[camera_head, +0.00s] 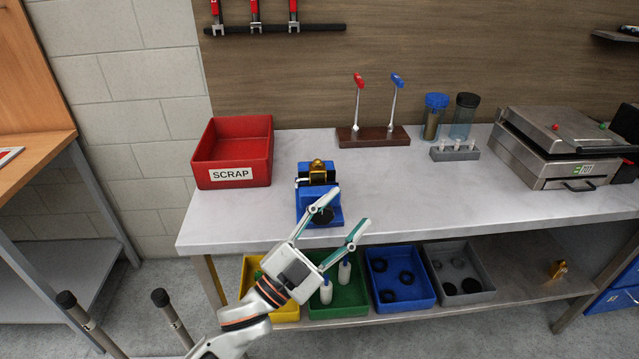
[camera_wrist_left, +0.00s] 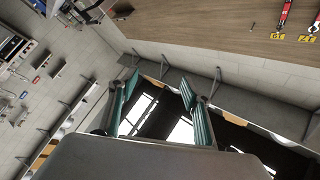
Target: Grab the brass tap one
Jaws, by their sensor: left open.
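A brass piece (camera_head: 318,168) sits at the top of a blue vise-like holder (camera_head: 334,215) on the steel bench, left of the middle. A second small brass piece (camera_head: 558,268) lies on the lower shelf at the right. I cannot tell which one is a tap. My left gripper (camera_head: 343,216) is open and empty, its fingers near the bench's front edge, in front of the blue holder and partly covering it. The fingers also show spread in the left wrist view (camera_wrist_left: 158,88), with no brass piece between them. My right gripper is not in view.
A red SCRAP bin (camera_head: 247,180) stands left of the holder. A wooden stand (camera_head: 372,138) with red and blue levers is behind it, and a metal press (camera_head: 560,140) at right. Yellow, green, blue and grey bins (camera_head: 468,301) line the lower shelf. The bench's front middle is clear.

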